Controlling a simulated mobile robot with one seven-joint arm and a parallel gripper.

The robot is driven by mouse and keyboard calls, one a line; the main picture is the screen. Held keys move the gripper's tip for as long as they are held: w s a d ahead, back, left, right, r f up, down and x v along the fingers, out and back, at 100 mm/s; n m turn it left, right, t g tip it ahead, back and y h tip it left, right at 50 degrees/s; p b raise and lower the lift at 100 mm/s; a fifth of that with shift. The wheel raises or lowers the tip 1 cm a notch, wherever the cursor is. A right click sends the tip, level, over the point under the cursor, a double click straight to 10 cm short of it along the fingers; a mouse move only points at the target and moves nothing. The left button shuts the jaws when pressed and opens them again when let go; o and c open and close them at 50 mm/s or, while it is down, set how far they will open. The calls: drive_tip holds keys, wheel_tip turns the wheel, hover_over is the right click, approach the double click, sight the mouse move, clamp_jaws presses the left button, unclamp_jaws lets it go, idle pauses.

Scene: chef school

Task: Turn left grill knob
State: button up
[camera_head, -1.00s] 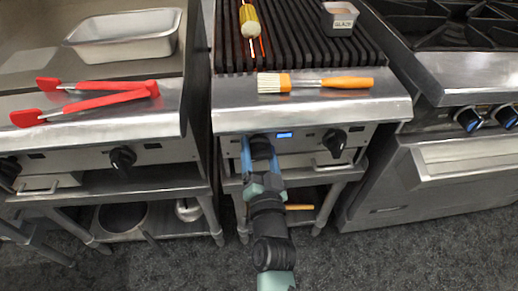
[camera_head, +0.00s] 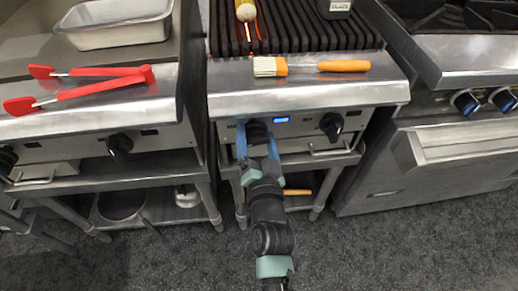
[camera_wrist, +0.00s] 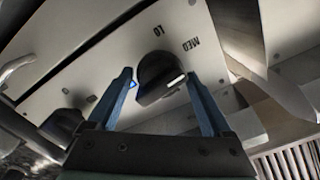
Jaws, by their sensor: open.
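The grill (camera_head: 300,108) stands in the middle of the head view, with two black knobs on its front panel. My gripper (camera_head: 256,140) is at the left grill knob (camera_head: 257,131), its blue fingers on either side of it. In the wrist view my gripper (camera_wrist: 168,95) is open, and the left grill knob (camera_wrist: 158,76) sits between and just beyond the fingertips. Its white pointer mark and the labels LO and MED show beside it. I cannot tell whether a finger touches the knob. The right grill knob (camera_head: 331,125) is free.
A brush (camera_head: 311,66) lies on the grill's front ledge. Red tongs (camera_head: 85,86) and a metal pan (camera_head: 116,24) are on the griddle at left. A stove with blue-ringed knobs (camera_head: 466,102) stands at right. A small handle (camera_head: 330,151) lies below the right grill knob.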

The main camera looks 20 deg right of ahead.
drive_tip(key=v, duration=1.2)
drive_tip(key=shift+s, duration=0.35)
drive_tip(key=shift+a, duration=0.15)
